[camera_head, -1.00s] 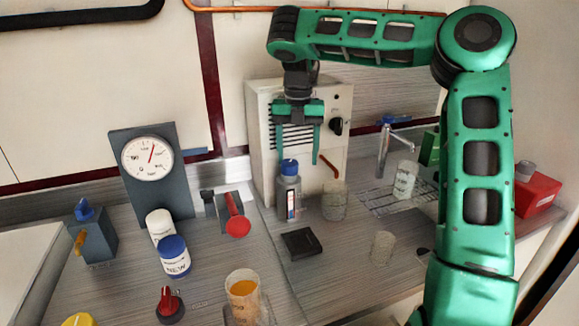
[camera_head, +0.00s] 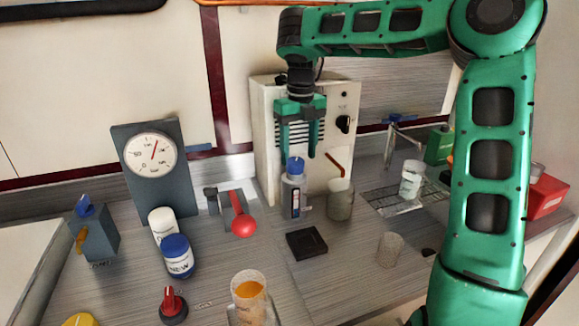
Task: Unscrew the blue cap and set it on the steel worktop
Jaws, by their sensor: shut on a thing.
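A slim bottle (camera_head: 293,197) with a pale label stands upright on the steel worktop (camera_head: 345,285), in front of the beige machine. Its blue cap (camera_head: 295,165) sits at the bottle's top. My gripper (camera_head: 297,155) points straight down over the bottle. Its green fingers are shut on the blue cap, one on each side. The bottle's far side is hidden.
A beige machine (camera_head: 264,120) stands close behind the bottle. A cup (camera_head: 340,203) stands just right of it, and a red-handled lever (camera_head: 242,224) to the left. A black tray (camera_head: 306,243) lies in front. Bare worktop lies around the tray.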

